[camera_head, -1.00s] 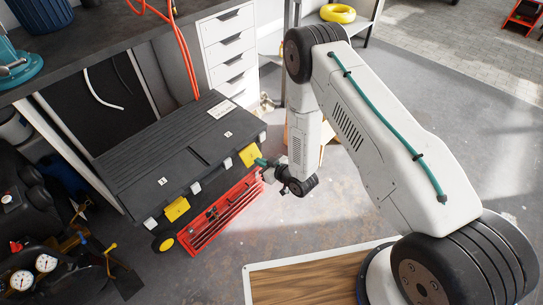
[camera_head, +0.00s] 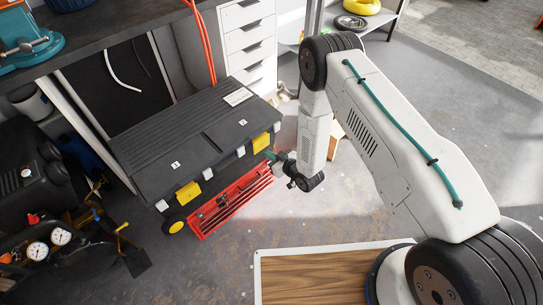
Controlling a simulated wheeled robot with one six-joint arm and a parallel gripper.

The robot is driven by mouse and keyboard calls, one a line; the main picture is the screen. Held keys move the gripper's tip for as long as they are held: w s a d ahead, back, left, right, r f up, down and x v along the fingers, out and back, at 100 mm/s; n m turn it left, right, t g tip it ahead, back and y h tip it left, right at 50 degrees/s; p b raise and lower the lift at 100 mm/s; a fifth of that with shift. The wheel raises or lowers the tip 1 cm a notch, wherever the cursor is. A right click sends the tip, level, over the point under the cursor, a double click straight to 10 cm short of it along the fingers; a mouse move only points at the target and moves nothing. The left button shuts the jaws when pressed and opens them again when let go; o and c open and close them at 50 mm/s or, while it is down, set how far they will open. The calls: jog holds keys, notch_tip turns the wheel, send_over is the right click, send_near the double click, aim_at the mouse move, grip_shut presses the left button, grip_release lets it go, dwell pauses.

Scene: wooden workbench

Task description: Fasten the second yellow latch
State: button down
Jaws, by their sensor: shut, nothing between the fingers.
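The black toolbox (camera_head: 165,130) stands by the workbench with its lid shut. The first yellow latch (camera_head: 188,193) is on the left of its front edge, near the label 1. The second yellow latch (camera_head: 261,143) is on the right, near the label 2, and looks roughly flat against the front. My gripper (camera_head: 271,156) is shut and empty, just below and to the right of the second latch. Whether its tip touches the latch cannot be told at this size.
A red tool tray (camera_head: 230,200) lies on the floor below the box front. A white drawer unit (camera_head: 248,45) stands behind. Gauges and dark equipment (camera_head: 50,235) crowd the left. A wood-topped panel (camera_head: 310,275) is at the bottom. Open floor lies between.

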jog(key=shift+r, duration=0.65)
jog(key=shift+s+d, duration=0.1)
jog(key=shift+s, duration=0.1)
jog(key=s+d+f, duration=0.6)
jog(key=s+f, duration=0.1)
jog(key=s, duration=0.1)
jog(key=shift+d, duration=0.4)
jog(key=shift+s+f, duration=0.1)
